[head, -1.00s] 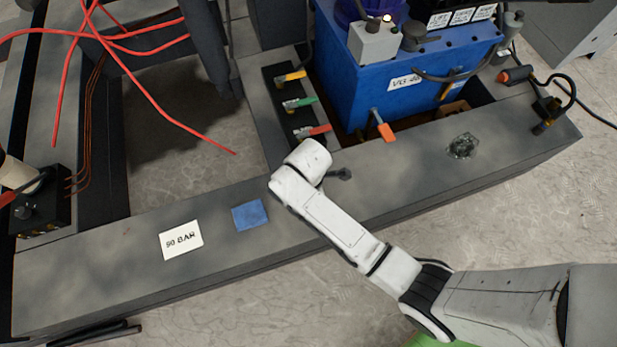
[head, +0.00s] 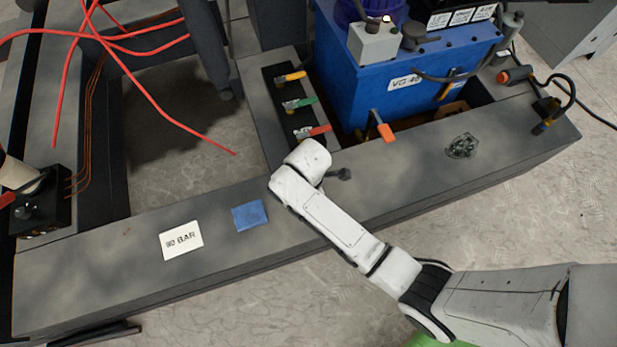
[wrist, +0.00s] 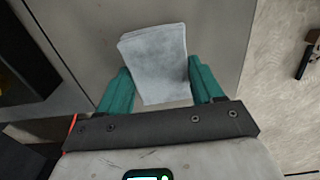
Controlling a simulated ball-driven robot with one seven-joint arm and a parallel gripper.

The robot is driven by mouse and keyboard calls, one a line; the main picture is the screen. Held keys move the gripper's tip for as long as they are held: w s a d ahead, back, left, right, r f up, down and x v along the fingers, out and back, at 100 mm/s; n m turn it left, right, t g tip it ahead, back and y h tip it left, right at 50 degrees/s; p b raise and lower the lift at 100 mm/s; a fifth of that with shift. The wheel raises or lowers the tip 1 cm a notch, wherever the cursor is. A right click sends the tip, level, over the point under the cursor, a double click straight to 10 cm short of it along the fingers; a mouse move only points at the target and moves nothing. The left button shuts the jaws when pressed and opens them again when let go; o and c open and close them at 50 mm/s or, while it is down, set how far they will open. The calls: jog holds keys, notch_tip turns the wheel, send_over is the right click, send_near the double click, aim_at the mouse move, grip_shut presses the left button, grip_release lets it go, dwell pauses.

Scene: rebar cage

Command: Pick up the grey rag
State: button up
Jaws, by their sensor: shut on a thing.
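The grey rag (wrist: 155,62) is a pale, folded cloth in the wrist view. It sits between the two teal fingers of my gripper (wrist: 163,88), which are shut on it. The rag reaches out beyond the fingertips, over the grey beam surface. Whether it touches that surface I cannot tell. In the head view my white arm reaches across the beam, and its end hides the fingers and the rag.
On the grey beam (head: 380,200) lie a blue cloth (head: 250,215), a white "90 BAR" card (head: 181,241) and a dark crumpled patch (head: 461,146). A blue tank (head: 375,75), a valve block with coloured levers (head: 298,105) and red hoses (head: 150,95) stand behind.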

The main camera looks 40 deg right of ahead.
jog(key=shift+r, duration=0.15)
jog(key=shift+r, duration=0.25)
notch_tip(320, 180, up, 2)
jog(key=shift+r+p, duration=0.15)
jog(key=shift+p, duration=0.6)
jog(key=s+d+r+p, duration=0.1)
jog(key=s+r+p, duration=0.5)
jog(key=s+r, duration=0.4)
jog(key=shift+s+d+p, duration=0.3)
jog(key=shift+s+p, duration=0.1)
jog(key=shift+s, duration=1.55)
